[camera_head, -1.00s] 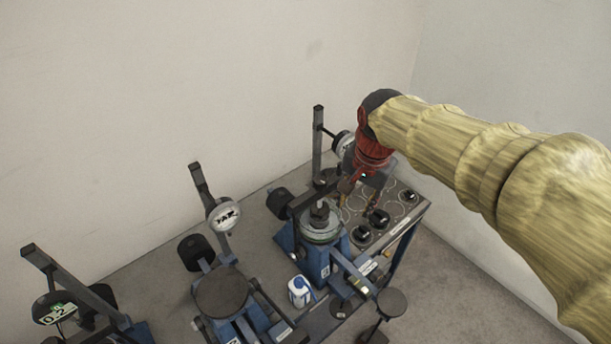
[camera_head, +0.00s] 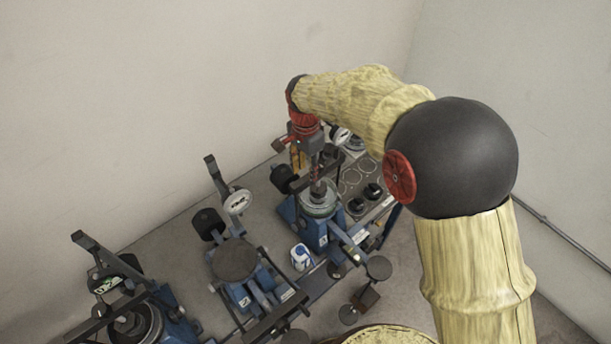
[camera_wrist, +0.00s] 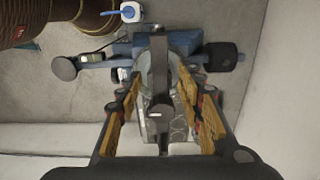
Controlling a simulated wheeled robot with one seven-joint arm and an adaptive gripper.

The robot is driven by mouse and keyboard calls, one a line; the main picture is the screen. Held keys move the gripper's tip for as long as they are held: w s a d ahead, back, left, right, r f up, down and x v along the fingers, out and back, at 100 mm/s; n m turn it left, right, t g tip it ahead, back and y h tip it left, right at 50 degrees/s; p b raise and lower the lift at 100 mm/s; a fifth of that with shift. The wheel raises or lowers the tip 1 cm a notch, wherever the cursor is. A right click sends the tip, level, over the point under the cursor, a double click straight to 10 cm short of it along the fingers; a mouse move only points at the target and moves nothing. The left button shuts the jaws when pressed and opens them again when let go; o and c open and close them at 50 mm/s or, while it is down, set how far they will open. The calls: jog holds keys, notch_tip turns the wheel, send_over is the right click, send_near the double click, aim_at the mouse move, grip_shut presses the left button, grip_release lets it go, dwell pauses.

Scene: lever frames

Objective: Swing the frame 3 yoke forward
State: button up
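The rightmost lever frame has a blue base (camera_head: 312,232) and a round, glassy-rimmed top. I take it for frame 3, but its label is too small to read. A dark bar, seemingly its yoke (camera_head: 331,169), crosses above the top; in the wrist view the bar (camera_wrist: 159,68) runs lengthwise between the fingers. My gripper (camera_head: 308,165) points down over this frame. In the wrist view my gripper (camera_wrist: 160,85) is open, with one yellow-padded finger on each side of the bar. I cannot tell whether either finger touches it.
A middle frame (camera_head: 236,260) and a left frame (camera_head: 135,318) stand in a row to the left. A white and blue container (camera_head: 301,257) stands beside the right frame. A panel with black knobs (camera_head: 366,178) lies to its right. Walls close in behind and at right.

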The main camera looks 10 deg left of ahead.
aim_at(306, 178)
jog(key=shift+f+p, duration=0.3)
jog(key=shift+f, duration=1.75)
grip_shut()
